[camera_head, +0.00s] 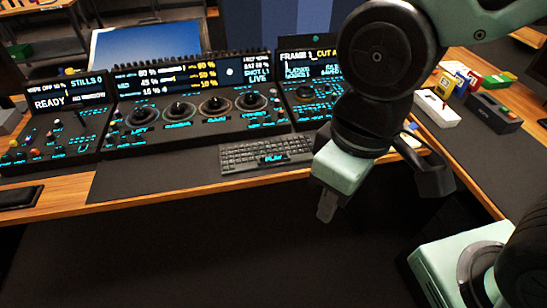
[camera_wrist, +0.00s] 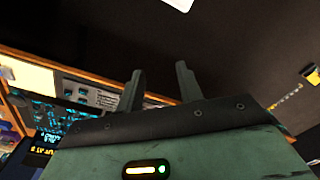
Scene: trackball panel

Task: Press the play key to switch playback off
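The key marked PLAY (camera_head: 271,158) shows as a lit cyan label at the front of a dark keyboard (camera_head: 240,152), near the desk's front edge in the head view. My gripper (camera_head: 326,208) points down in front of the desk edge, to the right of the key and nearer the camera, apart from it. In the wrist view, my gripper's two fingers (camera_wrist: 160,68) stand apart with nothing between them. The play key cannot be made out in the wrist view.
A console with dials (camera_head: 195,108) and lit screens stands behind the keyboard. A left panel reads READY (camera_head: 65,102); a right panel (camera_head: 308,90) is partly hidden by my arm. Small boxes (camera_head: 437,108) lie at right. Dark floor is clear in front of the desk.

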